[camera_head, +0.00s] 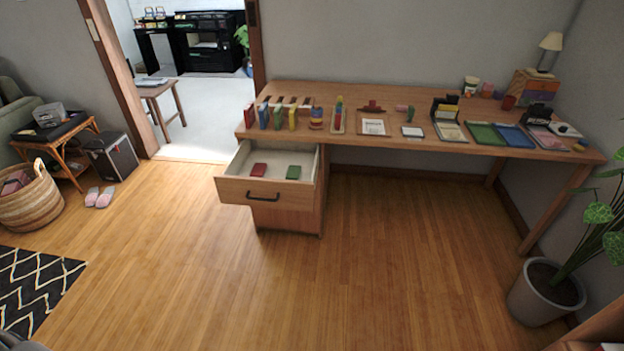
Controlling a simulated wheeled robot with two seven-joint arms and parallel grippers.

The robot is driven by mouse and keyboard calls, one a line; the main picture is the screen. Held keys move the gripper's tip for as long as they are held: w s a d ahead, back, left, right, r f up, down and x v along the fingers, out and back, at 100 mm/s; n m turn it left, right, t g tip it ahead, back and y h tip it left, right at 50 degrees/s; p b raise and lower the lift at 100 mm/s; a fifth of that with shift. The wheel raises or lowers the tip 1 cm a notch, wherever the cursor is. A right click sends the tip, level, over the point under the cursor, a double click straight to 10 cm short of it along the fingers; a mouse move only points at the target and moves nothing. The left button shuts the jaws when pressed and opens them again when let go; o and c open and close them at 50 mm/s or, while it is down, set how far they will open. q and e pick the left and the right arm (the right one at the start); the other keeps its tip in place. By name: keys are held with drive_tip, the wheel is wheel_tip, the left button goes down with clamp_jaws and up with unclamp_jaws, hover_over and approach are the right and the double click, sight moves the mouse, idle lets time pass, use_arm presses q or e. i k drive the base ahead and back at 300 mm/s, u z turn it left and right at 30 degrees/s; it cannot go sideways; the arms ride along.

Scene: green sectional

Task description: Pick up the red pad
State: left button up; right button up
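A small red pad (259,170) lies flat in the open drawer (249,189) of the wooden desk, left of the middle of the head view. A green pad (293,172) lies in the same drawer, to the right of the red one with a gap between them. The drawer is pulled out toward me and has a dark handle on its front. Neither of my grippers shows in the head view.
The desk top (420,150) holds books, trays, papers and a lamp (549,48). Open wooden floor (200,270) lies in front of the drawer. A potted plant (545,290) stands at right. A basket (28,203), slippers (99,197) and a dark rug (35,285) are at left.

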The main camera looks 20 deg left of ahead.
sight(259, 169)
drive_tip(key=z, duration=0.65)
drive_tip(key=i, duration=1.8)
drive_tip(key=u, duration=0.05)
